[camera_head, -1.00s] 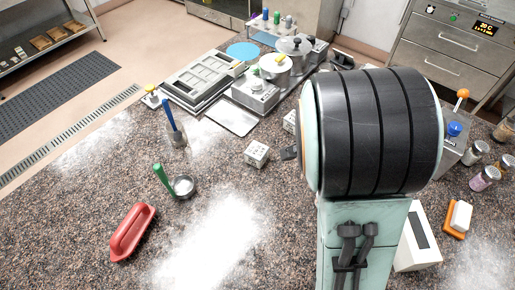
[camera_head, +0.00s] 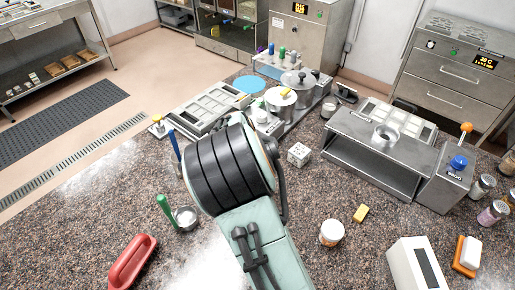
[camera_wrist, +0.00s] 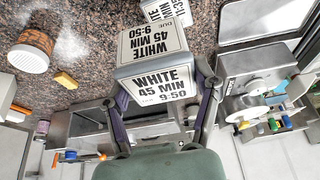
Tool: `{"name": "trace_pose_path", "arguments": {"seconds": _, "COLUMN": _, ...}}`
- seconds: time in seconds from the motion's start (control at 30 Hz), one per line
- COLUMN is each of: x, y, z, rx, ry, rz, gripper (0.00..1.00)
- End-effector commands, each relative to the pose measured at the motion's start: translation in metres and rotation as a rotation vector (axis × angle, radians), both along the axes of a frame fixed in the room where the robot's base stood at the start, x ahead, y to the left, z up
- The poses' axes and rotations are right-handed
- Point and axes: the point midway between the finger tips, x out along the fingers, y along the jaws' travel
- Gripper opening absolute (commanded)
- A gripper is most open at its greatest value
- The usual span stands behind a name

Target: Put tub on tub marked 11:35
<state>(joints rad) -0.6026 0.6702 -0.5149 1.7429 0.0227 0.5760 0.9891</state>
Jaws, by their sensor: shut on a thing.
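A white tub (camera_wrist: 153,45) with printed labels reading WHITE, 45 MIN, 9:50 is between the fingers of my gripper (camera_wrist: 163,98) in the wrist view. The gripper is shut on it. In the head view the held tub and the fingers are hidden behind my arm. A second white tub (camera_head: 299,154) stands on the speckled counter, right of my arm. In the wrist view a labelled tub (camera_wrist: 188,12) lies just beyond the held one, cut by the top edge; its label shows WHITE and part of a time that looks like 11:3-something.
A steel stand (camera_head: 365,160) stands right of the second tub. A round white pot (camera_head: 332,233) and a yellow block (camera_head: 361,213) sit nearer. A green-handled cup (camera_head: 186,217) and red tool (camera_head: 132,262) are at left. Pots (camera_head: 281,100) stand behind.

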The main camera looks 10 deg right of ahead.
Motion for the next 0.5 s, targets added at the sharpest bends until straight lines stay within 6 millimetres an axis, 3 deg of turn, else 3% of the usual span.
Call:
{"name": "trace_pose_path", "arguments": {"seconds": 0.3, "x": 0.026, "y": 0.001, "z": -0.034, "rx": 0.0, "ry": 0.0, "rz": -0.001, "gripper": 0.22}}
{"name": "trace_pose_path", "arguments": {"seconds": 0.5, "x": 0.025, "y": 0.002, "z": -0.059, "rx": 0.0, "ry": -0.002, "rz": -0.001, "gripper": 0.22}}
